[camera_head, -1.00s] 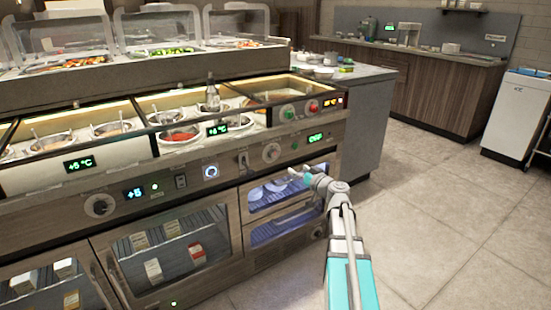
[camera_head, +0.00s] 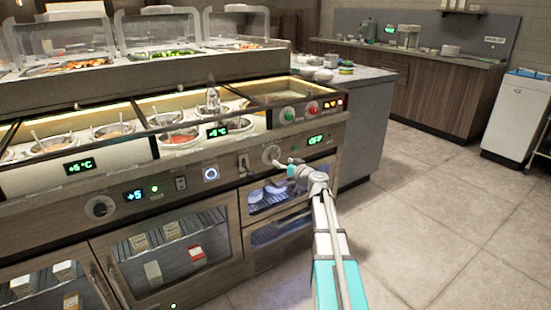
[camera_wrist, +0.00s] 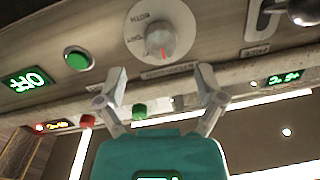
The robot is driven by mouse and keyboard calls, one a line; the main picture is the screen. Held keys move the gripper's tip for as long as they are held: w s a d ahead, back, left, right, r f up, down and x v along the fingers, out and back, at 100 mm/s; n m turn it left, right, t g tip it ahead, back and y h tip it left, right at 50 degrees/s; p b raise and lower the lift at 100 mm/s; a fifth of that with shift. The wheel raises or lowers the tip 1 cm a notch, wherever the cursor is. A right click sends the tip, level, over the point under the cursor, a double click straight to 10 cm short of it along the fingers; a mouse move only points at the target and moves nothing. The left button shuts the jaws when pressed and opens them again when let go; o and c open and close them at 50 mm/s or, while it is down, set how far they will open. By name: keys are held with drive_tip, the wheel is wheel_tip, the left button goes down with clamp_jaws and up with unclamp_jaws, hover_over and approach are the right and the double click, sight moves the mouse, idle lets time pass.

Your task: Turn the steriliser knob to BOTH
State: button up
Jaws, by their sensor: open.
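The steriliser knob (camera_head: 270,154) is a round grey dial on the counter's front panel, above the lit cabinet with glass doors. In the head view my gripper (camera_head: 284,166) is close in front of the knob; contact cannot be told.
A green button (camera_wrist: 78,59) is beside the knob in the wrist view. A dark lever (camera_wrist: 300,10) is on the other side. Green and red buttons (camera_head: 312,107) sit above the panel. Open floor (camera_head: 430,220) lies to the right.

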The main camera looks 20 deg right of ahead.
sight(275, 157)
drive_tip(key=shift+x, duration=2.55)
drive_tip(key=c, duration=1.1)
